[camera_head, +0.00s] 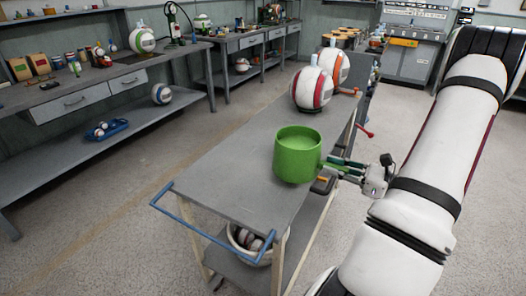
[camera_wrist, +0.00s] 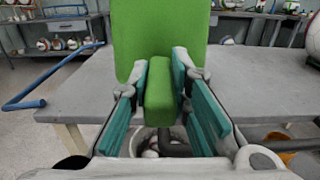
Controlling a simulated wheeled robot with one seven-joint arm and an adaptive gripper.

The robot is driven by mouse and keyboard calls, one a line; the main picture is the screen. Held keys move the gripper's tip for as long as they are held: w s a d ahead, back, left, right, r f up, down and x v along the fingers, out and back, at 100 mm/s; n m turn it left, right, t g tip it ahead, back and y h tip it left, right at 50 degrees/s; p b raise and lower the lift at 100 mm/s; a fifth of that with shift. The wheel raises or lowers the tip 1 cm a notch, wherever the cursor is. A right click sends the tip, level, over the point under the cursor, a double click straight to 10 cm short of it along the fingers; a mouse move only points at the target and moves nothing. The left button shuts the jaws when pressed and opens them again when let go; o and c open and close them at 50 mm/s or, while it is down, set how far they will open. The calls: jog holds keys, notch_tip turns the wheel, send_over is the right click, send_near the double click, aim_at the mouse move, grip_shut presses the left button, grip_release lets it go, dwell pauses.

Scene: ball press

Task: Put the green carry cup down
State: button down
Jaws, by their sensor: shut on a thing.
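The green carry cup (camera_head: 297,156) appears upright at the right edge of the grey cart top (camera_head: 222,183) in the head view. From this angle I cannot tell whether its base touches the cart top. My gripper (camera_head: 328,165) reaches in from the right and is shut on the cup's handle. In the wrist view the green cup (camera_wrist: 190,30) fills the top middle. Its green handle (camera_wrist: 159,95) sits between the teal finger pads of my gripper (camera_wrist: 160,85).
Red-white and orange-white balls (camera_head: 311,87) stand behind the cup at the cart's far end. A blue push handle (camera_head: 207,227) sticks out at the near end. A white bucket with balls (camera_head: 243,240) sits on the lower shelf. The near-left cart top is clear.

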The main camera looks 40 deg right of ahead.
jog(key=w, duration=0.5)
jog(key=w+f+b, duration=0.1)
jog(key=w, duration=0.4)
jog(key=w+d, duration=0.1)
jog(key=w, duration=0.4)
jog(key=shift+w+d+f, duration=0.1)
jog(key=shift+w+f, duration=0.1)
jog(key=shift+w+f+b, duration=0.15)
jog(key=shift+f+b, duration=0.4)
jog(key=shift+f, duration=1.2)
jog(key=shift+f, duration=0.1)
jog(key=c, duration=1.5)
grip_release()
jog(key=shift+f, duration=0.1)
